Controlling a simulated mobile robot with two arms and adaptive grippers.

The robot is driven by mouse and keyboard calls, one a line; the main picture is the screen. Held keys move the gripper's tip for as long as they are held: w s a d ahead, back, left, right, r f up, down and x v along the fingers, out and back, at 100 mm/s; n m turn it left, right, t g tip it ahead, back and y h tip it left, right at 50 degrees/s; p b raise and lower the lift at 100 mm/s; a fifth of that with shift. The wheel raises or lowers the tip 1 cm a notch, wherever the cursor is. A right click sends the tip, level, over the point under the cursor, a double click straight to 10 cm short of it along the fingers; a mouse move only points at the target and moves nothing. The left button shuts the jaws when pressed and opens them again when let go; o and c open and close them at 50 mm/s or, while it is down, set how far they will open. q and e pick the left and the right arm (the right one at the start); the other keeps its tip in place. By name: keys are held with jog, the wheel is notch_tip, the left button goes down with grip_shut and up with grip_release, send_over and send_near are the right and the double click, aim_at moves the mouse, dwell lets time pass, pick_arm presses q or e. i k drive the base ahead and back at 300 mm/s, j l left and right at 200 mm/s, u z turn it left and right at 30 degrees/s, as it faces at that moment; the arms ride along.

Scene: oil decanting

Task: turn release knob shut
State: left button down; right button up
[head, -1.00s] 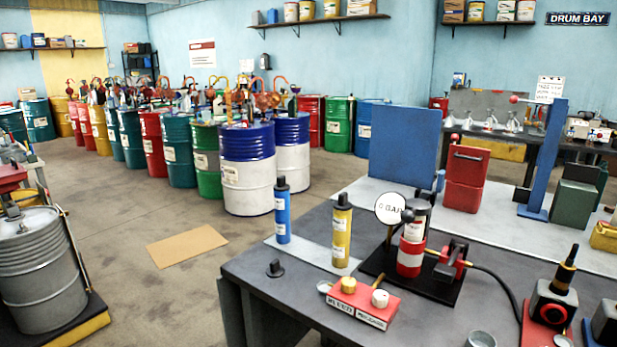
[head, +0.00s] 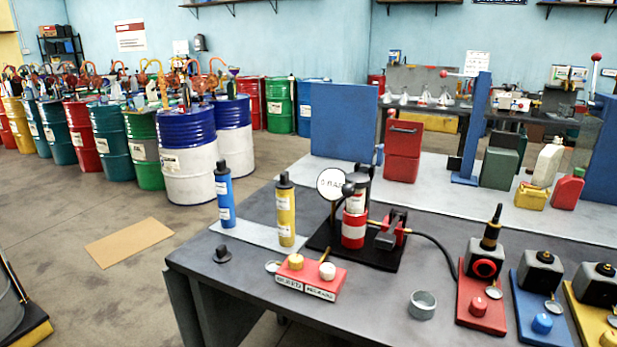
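A red block (head: 316,282) with two labelled knobs sits near the front edge of the dark workbench (head: 390,300). Its left knob is yellow (head: 296,261) and its right knob is white (head: 327,271). The label under the white knob seems to read "release", but the print is small. I cannot tell whether either knob is turned open or shut. Behind the block stands a red and white cylinder (head: 354,230) on a black base, with a round dial (head: 332,184) marked "0 bar". Neither of my grippers shows.
A blue cylinder (head: 224,195) and a yellow cylinder (head: 286,212) stand left of the dial. A metal ring (head: 422,304) lies right of the block. Red, blue and yellow stations with knobs fill the right side. A black hose (head: 440,255) crosses the bench.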

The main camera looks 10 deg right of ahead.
aim_at(326, 271)
jog(key=j+z, duration=0.7)
jog(key=i+l, duration=0.05)
jog(key=l, duration=0.05)
